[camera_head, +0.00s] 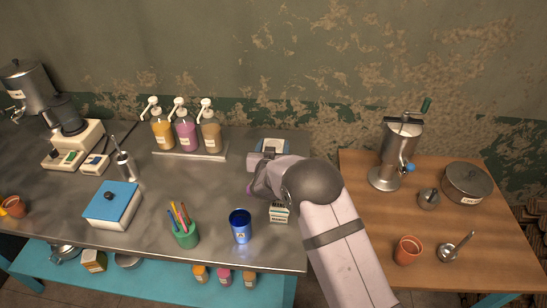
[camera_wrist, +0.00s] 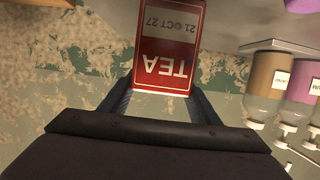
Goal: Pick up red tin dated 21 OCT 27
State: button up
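The red tin (camera_wrist: 165,62) shows upside down at the top middle of the wrist view, reading TEA and 21 OCT 27. The fingertips are partly hidden by the tin. In the head view my gripper (camera_head: 258,178) is over the right part of the metal table, and the tin is hidden there. Whether the tin touches the table cannot be seen.
On the metal table (camera_head: 150,215) a blue cup (camera_head: 240,226), a small white carton (camera_head: 279,212) and a blue-white container (camera_head: 272,146) stand near my arm. Pump bottles (camera_head: 185,133) stand at the back. A gap separates it from the wooden table (camera_head: 350,190).

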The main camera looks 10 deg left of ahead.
jog(key=c, duration=0.5)
notch_tip(320, 180, up, 10)
jog(key=shift+r+b, duration=0.1)
jog(key=shift+b, duration=0.55)
